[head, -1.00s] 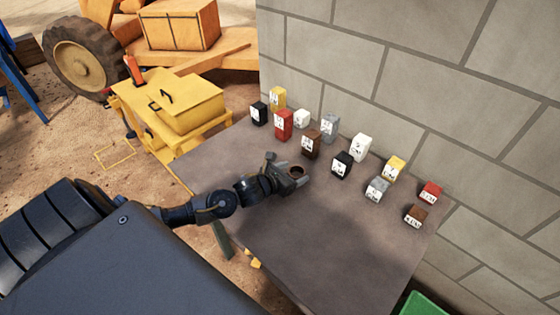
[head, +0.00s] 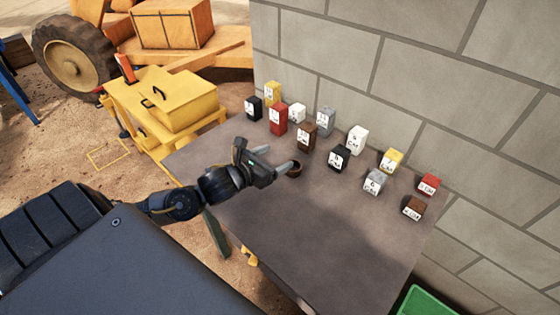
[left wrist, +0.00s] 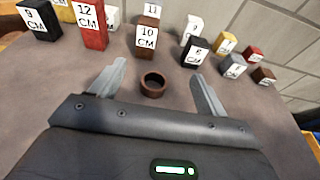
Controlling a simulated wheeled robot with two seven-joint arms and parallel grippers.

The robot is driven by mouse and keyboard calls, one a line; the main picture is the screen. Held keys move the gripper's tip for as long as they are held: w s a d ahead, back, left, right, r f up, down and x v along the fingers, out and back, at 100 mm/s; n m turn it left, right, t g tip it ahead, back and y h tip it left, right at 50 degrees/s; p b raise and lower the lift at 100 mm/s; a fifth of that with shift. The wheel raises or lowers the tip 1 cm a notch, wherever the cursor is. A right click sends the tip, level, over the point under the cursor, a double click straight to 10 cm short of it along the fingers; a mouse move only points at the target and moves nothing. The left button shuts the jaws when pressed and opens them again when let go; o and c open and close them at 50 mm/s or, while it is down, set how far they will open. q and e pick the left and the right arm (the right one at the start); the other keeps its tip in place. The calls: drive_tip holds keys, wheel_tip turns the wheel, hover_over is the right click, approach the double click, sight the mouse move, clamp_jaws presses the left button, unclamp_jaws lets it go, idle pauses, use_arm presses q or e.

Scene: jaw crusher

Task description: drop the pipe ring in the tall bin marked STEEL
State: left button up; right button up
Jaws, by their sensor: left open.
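The pipe ring (head: 293,169) is a small dark brown ring lying on the grey table. It also shows in the left wrist view (left wrist: 153,85), with its open top facing up, between the lines of the two fingers. My left gripper (head: 275,157) is open and empty; its grey fingers point toward the ring's sides. In the left wrist view the fingers (left wrist: 158,69) stand wide apart, with a gap on both sides of the ring. I cannot tell its height over the table. I see no bin marked STEEL. My right gripper is not in view.
Several small labelled blocks stand behind the ring on the table (head: 320,250), among them a red one (head: 278,120) and a black one (head: 339,158). A block wall (head: 420,80) closes the back. A green container (head: 425,303) shows at bottom right. The table's front is clear.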

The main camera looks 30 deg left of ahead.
use_arm(q)
drive_tip(key=w+d+r+m+t+h+b, duration=0.15)
drive_tip(key=w+d+r+m+h, duration=0.25)
drive_tip(key=w+d+r, duration=0.65)
drive_tip(key=w+d+r+m+g+h+b, duration=0.1)
drive_tip(key=w+d+r+m+g+h, duration=0.2)
drive_tip(key=d, duration=0.4)
drive_tip(key=w+d+r+m+g+h+b, duration=0.1)
drive_tip(key=w+d+m+g, duration=0.2)
drive_tip(key=d+m, duration=0.25)
drive_tip(key=w+a+f+n+g+y, duration=0.1)
drive_tip(key=a+f+n+g+y, duration=0.2)
drive_tip(key=a+f+g+y, duration=0.5)
drive_tip(key=s+a+f+n+g+y, duration=0.1)
drive_tip(key=s+a+f+n, duration=0.3)
drive_tip(key=a, duration=0.3)
drive_tip(key=s+a+f+n+g+y, duration=0.1)
drive_tip(key=s+a+n, duration=0.4)
drive_tip(key=a+n, duration=0.15)
drive_tip(key=shift+m, duration=0.5)
wheel_tip(320, 180, down, 6)
drive_tip(key=shift+w+r, duration=0.1)
drive_tip(key=shift+w, duration=0.05)
drive_tip(key=shift+f+p, duration=0.3)
drive_tip(key=shift+f, duration=0.1)
wheel_tip(320, 180, down, 4)
drive_tip(key=shift+f+p, duration=0.2)
drive_tip(key=shift+p, duration=0.45)
